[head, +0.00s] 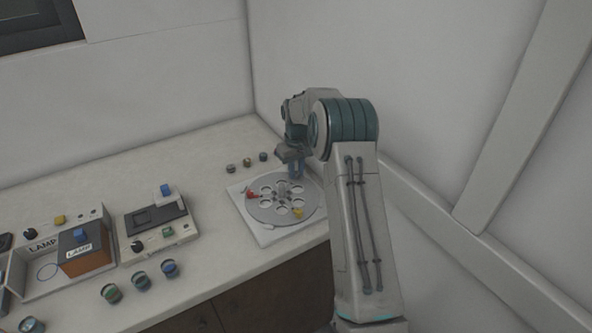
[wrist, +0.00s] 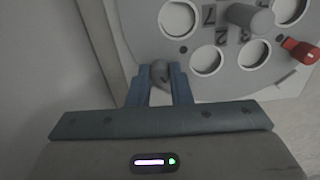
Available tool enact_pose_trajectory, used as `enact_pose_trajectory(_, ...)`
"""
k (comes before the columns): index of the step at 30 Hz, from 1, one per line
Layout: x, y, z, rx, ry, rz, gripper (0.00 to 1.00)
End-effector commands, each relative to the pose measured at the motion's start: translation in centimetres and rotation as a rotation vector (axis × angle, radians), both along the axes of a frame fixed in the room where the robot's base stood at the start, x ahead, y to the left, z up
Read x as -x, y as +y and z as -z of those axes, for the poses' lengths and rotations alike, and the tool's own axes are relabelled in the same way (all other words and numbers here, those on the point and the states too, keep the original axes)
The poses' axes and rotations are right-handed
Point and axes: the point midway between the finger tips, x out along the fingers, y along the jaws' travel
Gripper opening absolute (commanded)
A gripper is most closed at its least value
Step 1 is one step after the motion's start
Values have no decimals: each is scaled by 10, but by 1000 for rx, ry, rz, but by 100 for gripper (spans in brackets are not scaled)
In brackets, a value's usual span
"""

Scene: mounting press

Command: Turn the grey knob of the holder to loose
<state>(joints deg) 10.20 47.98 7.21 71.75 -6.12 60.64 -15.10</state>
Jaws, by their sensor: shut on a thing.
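The holder (head: 268,216) is a grey round plate with several round openings on a pale square base, at the right end of the counter. It also shows at the top of the wrist view (wrist: 233,76). In the wrist view, a small grey knob (wrist: 160,73) sits at the plate's edge between the two blue fingertips of my gripper (wrist: 159,84). My gripper is shut on this knob. In the head view my gripper (head: 292,170) reaches down to the far right edge of the plate, and the knob is hidden there.
A red-handled part (head: 251,194) and a yellow part (head: 297,212) sit on the holder. A grey post (wrist: 250,18) stands mid-plate. Several small cylinders stand behind it and at the front left. A box device (head: 158,228) and a LAMP unit (head: 82,251) stand left. Walls close the back and right.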

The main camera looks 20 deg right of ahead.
Motion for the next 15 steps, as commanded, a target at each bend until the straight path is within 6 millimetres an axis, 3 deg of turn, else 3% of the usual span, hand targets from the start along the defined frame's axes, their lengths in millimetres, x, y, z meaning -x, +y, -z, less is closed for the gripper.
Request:
enact_pose_trajectory(9,0,0,-1,1,-1,0,0)
enact_pose_trajectory(10,0,0,-1,1,-1,0,24)
enact_pose_trajectory(12,0,0,0,1,-1,0,41)
enact_pose_trajectory(15,0,0,0,1,-1,0,41)
